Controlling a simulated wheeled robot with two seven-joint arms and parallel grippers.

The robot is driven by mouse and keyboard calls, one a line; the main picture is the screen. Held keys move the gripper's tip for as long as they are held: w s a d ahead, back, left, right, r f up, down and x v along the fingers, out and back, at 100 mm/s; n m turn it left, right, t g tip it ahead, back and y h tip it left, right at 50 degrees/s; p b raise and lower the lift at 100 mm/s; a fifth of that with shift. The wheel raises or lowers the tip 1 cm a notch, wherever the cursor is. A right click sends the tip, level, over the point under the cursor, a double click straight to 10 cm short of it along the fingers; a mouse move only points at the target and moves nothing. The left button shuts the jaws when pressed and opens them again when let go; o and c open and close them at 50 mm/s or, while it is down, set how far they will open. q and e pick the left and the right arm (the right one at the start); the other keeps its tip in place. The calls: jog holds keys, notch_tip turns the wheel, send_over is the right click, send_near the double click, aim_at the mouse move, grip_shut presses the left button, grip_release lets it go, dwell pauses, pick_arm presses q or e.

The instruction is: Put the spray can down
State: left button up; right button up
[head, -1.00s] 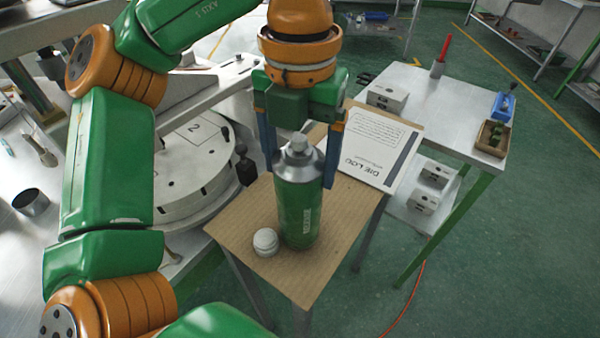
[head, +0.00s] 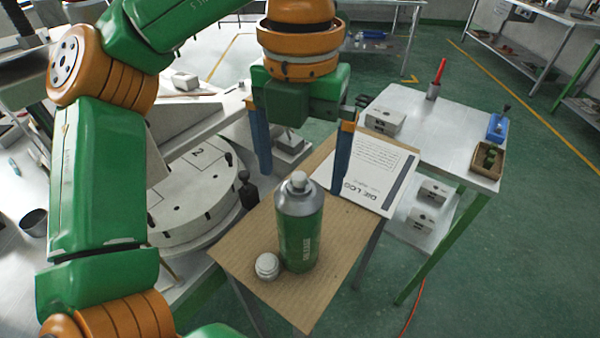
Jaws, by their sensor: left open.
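The green spray can (head: 299,228) with a grey top stands upright on a small table with a brown cardboard-like top (head: 325,290). A white round cap (head: 267,266) sits on the table just left of the can. My left gripper (head: 302,180) is open, its two blue fingers spread wide. It is above and behind the can, and the fingers appear clear of it. My right gripper does not show.
A white die log sheet (head: 368,172) lies at the small table's back right. A round numbered turntable (head: 190,195) stands to the left, with a dark bottle (head: 248,190) at its edge. A metal side table (head: 440,120) with boxes stands behind right.

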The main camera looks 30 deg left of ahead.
pick_arm(q)
notch_tip(320, 180, up, 7)
jog(key=p, duration=0.3)
jog(key=shift+f, duration=0.1)
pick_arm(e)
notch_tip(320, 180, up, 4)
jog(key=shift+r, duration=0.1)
